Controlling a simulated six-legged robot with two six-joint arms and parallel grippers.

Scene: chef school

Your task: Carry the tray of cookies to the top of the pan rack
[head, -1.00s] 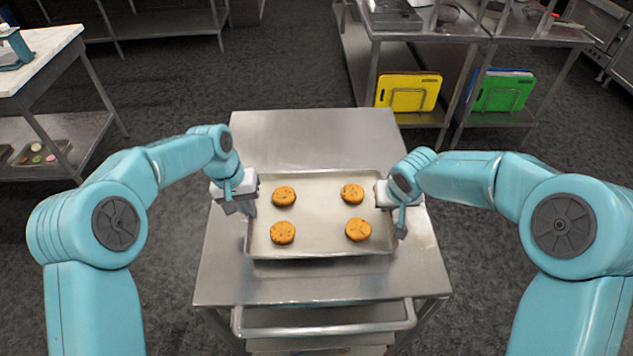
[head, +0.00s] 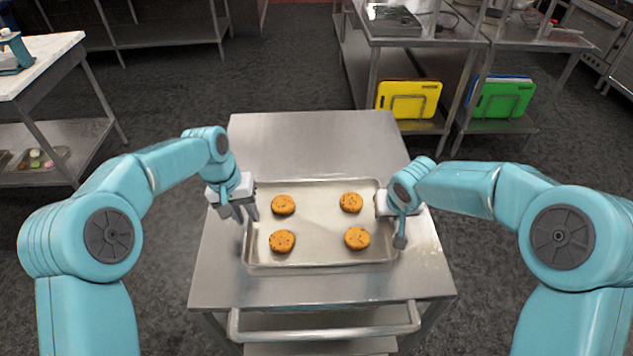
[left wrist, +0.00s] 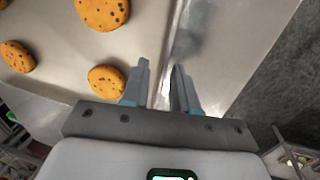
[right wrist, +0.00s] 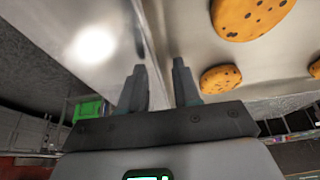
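A shallow metal tray (head: 320,265) lies on the top of a steel cart, with several orange-brown cookies (head: 357,238) spread on it. My left gripper (head: 240,212) is at the tray's left rim. In the left wrist view, its fingers (left wrist: 162,88) stand apart on either side of the rim, with a gap between them. My right gripper (head: 400,225) is at the tray's right rim. In the right wrist view, its fingers (right wrist: 160,88) are also apart, with the rim running between them. I cannot make out a pan rack.
The steel cart (head: 312,135) has free room behind the tray and a push handle (head: 325,330) at its near side. Steel tables with a yellow board (head: 408,98) and a green board (head: 503,98) stand at back right. A white-topped table (head: 45,60) stands left. Dark floor lies between.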

